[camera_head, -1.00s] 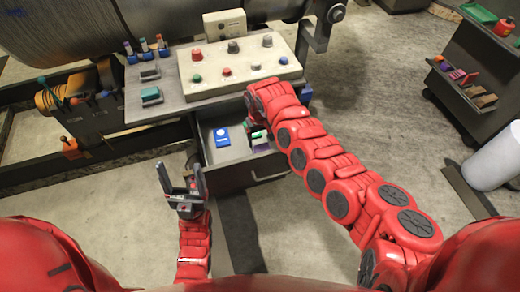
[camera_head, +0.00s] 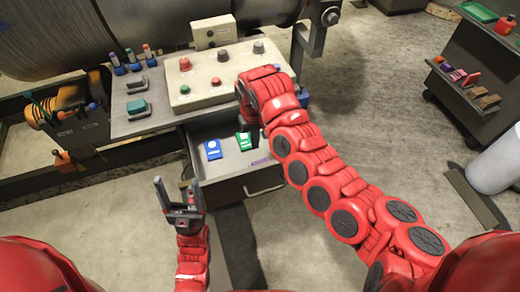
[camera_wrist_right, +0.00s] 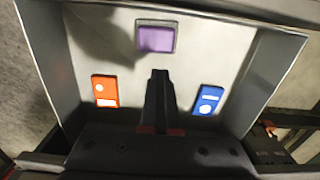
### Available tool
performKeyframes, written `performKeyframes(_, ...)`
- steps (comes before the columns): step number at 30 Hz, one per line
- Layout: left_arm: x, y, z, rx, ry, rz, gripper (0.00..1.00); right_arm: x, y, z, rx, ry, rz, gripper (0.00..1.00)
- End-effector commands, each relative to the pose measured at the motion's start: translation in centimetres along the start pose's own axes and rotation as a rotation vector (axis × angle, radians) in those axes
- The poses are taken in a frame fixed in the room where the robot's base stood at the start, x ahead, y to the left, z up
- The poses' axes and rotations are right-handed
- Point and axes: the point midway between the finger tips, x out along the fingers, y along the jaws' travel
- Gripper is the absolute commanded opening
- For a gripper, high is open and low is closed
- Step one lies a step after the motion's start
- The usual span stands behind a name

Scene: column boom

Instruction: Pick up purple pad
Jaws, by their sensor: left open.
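The purple pad (camera_head: 260,162) lies flat in the open drawer near its front wall. In the right wrist view the purple pad (camera_wrist_right: 157,38) is at the top centre, with a shadow beside it. My right gripper (camera_wrist_right: 159,74) is over the drawer, and its tips point towards the pad with a gap in the picture. Only one dark prong shows, so I cannot tell whether its jaws are apart. In the head view my red right arm hides most of it. My left gripper (camera_head: 176,190) is open and empty, in front of the drawer at the left.
A blue pad (camera_head: 213,149) and a green pad (camera_head: 243,141) lie in the drawer (camera_head: 235,187). An orange pad (camera_wrist_right: 105,91) shows in the wrist view. A control box (camera_head: 205,93) with knobs stands above. Dark shelves (camera_head: 470,70) stand at the right.

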Motion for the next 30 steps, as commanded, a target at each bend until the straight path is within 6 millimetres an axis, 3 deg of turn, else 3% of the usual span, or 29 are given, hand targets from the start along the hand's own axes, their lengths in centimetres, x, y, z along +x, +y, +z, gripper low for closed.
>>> performKeyframes(8, 0.14, -0.01, -0.03, 0.000, 0.000, 0.000, 0.75, -0.62, -0.10, -0.15, -0.001, 0.008, 0.002, 0.03)
performKeyframes(21, 0.17, -0.02, -0.03, 0.000, 0.000, 0.000, 0.75, -0.80, -0.20, -0.24, -0.002, 0.013, 0.005, 0.80)
performKeyframes(30, 0.14, -0.01, -0.02, 0.000, 0.000, 0.000, 0.75, -0.91, -0.18, -0.27, -0.001, 0.014, 0.005, 0.80)
